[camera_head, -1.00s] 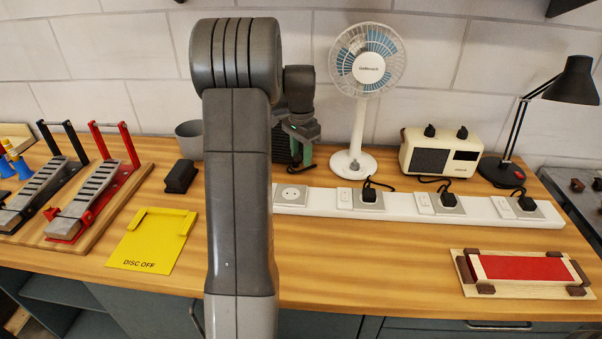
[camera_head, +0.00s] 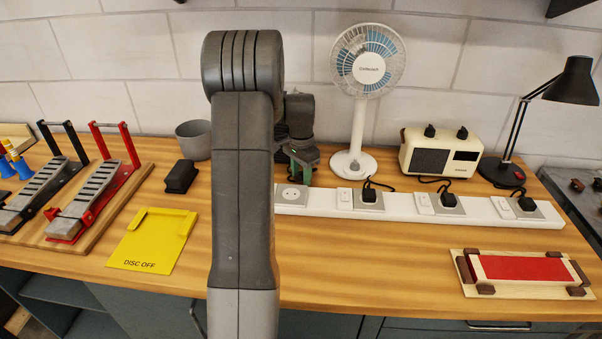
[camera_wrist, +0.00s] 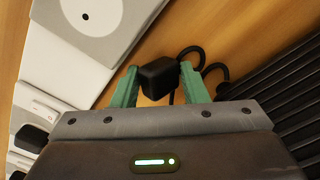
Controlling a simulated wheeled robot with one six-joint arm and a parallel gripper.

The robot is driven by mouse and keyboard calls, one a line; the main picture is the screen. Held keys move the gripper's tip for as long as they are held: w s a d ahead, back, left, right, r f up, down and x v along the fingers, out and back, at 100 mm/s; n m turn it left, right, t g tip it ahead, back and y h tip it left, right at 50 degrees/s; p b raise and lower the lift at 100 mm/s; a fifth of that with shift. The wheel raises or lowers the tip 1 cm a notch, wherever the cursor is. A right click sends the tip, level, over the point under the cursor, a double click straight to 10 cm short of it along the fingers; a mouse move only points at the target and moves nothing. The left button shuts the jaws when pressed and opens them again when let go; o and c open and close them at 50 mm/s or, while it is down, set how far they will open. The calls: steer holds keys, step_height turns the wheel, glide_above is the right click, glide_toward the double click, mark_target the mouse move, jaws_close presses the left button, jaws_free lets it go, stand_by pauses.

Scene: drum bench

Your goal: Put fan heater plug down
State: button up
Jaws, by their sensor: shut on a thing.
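My gripper (camera_wrist: 166,84) has green fingers shut on the black fan heater plug (camera_wrist: 158,78), with its dark cord (camera_wrist: 204,70) curling behind it. In the head view my gripper (camera_head: 303,172) is just behind the left end of the white socket strip (camera_head: 400,207); the plug cannot be made out there. In the wrist view the plug is over the wooden bench, beside the strip and apart from it. I cannot tell whether it touches the wood. A black slatted body, likely the fan heater (camera_wrist: 300,95), is at the right; my arm mostly hides it in the head view.
The strip's leftmost socket (camera_head: 291,193) is empty; the others hold black plugs. A white fan (camera_head: 357,130), cream radio (camera_head: 440,153) and black lamp (camera_head: 515,130) stand behind it. A grey cup (camera_head: 193,140) and black block (camera_head: 181,177) are left. The front-middle bench is clear.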

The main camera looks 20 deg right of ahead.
steer(key=shift+f, duration=0.45)
steer(key=o, duration=1)
step_height(320, 180, up, 13)
steer(key=shift+r, duration=0.2)
step_height(320, 180, down, 14)
steer(key=shift+r, duration=0.7)
